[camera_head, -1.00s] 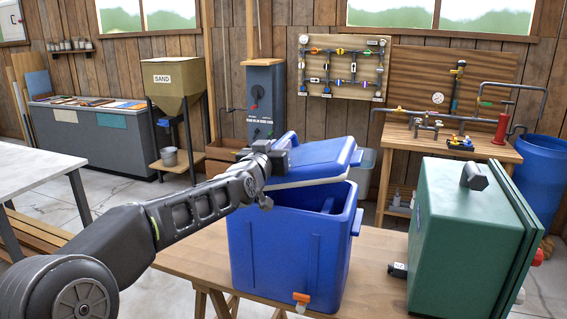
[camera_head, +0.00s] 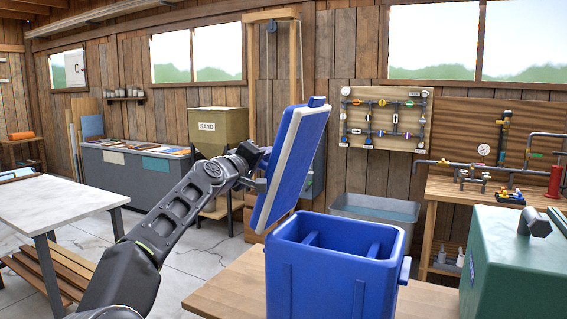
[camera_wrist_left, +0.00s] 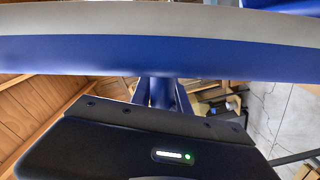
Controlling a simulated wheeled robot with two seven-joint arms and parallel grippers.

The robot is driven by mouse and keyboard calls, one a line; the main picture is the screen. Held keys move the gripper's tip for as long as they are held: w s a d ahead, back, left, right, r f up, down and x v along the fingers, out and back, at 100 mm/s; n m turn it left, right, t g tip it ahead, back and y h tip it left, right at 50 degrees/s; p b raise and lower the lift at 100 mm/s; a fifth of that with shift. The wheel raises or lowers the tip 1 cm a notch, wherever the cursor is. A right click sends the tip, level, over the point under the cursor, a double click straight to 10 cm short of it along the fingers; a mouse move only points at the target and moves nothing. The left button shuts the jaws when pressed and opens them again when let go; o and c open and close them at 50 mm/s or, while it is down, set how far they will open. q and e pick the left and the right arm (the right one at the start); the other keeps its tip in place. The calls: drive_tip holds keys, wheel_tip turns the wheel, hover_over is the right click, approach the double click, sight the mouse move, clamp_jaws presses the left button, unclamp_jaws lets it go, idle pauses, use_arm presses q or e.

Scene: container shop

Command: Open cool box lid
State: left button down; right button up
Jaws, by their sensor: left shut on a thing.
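The blue cool box (camera_head: 338,268) stands on the wooden table, its top open and dividers showing inside. Its blue lid (camera_head: 290,166) with a pale rim stands steeply tilted up at the box's left side. My left gripper (camera_head: 256,163) is at the lid's left face and is shut on a part of the lid; the exact grip is hard to see in the head view. In the left wrist view the lid (camera_wrist_left: 160,55) spans the top as a blue and grey band, right in front of the gripper (camera_wrist_left: 160,100). My right gripper is not in view.
The green case (camera_head: 515,265) stands right of the box. The wooden table (camera_head: 228,290) has bare room left of the box. A pale table (camera_head: 60,200) is at the left. A grey tub (camera_head: 375,208) stands behind the box, beside a pipework bench (camera_head: 440,190).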

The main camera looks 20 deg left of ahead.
use_arm(q)
drive_tip(key=a+f+n, duration=0.2)
drive_tip(key=a+n, duration=0.1)
drive_tip(key=a, duration=0.3)
drive_tip(key=shift+w+f+n+p, duration=0.2)
drive_tip(key=shift+n+p, duration=0.1)
drive_tip(key=shift+n, duration=0.1)
drive_tip(key=shift+d, duration=0.1)
drive_tip(key=c, duration=1.3)
unclamp_jaws()
drive_tip(key=shift+s+r, duration=0.1)
drive_tip(key=shift+s, duration=0.1)
